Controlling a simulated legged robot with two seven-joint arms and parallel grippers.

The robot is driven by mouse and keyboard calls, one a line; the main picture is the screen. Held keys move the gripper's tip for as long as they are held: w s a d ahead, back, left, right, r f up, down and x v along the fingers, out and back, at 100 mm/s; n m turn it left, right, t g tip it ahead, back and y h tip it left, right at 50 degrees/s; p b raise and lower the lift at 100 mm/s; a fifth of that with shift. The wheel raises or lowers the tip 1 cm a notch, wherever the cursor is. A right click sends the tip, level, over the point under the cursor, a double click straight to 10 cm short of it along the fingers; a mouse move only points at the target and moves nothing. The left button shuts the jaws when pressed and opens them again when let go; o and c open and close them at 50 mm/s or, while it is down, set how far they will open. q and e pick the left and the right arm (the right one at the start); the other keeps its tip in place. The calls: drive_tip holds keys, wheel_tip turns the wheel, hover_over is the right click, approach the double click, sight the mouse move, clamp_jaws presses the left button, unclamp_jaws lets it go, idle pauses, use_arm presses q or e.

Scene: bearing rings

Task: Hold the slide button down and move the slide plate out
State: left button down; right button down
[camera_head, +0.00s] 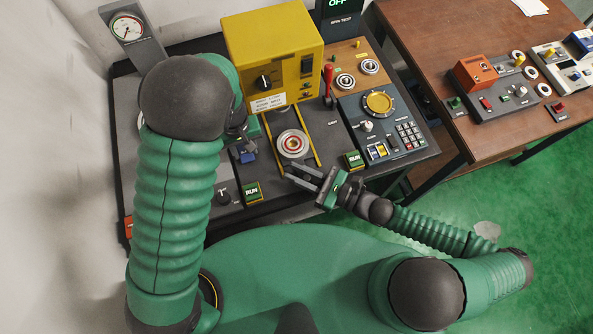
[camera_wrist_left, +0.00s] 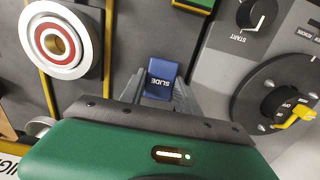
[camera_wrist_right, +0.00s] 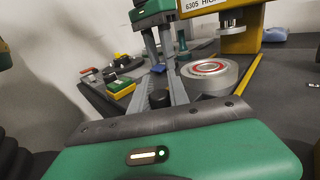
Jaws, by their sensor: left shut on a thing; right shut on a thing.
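The blue slide button (camera_wrist_left: 160,78), marked SLIDE, sits between the fingers of my left gripper (camera_wrist_left: 160,88), which is shut on it. In the head view the button (camera_head: 246,157) shows just below the left gripper (camera_head: 249,143). The slide plate (camera_head: 292,146) appears as a round silver disc with a red-and-white ring on it, between two yellow rails. It also shows in the left wrist view (camera_wrist_left: 58,66). My right gripper (camera_head: 288,173) is at the front edge of the rails, shut on a black knob (camera_wrist_right: 160,98) in front of the disc.
A yellow machine (camera_head: 272,55) stands behind the rails. Green RUN buttons (camera_head: 252,192) (camera_head: 354,160) flank the front of the panel. A red-handled lever (camera_head: 328,82) and a dial keypad panel (camera_head: 385,120) are to the right. A brown table (camera_head: 440,50) stands farther right.

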idle(0.7)
drive_tip(key=s, duration=0.2)
drive_tip(key=s+d, duration=0.1)
drive_tip(key=shift+s+d, duration=0.1)
drive_tip(key=shift+s, duration=0.25)
drive_tip(key=c, duration=1.7)
unclamp_jaws()
drive_tip(key=o, duration=0.4)
drive_tip(key=shift+o, duration=0.2)
use_arm(q)
drive_tip(key=c, duration=0.8)
unclamp_jaws()
drive_tip(key=shift+d, duration=0.1)
use_arm(e)
drive_tip(key=v, duration=1.2)
drive_tip(key=shift+d, duration=0.15)
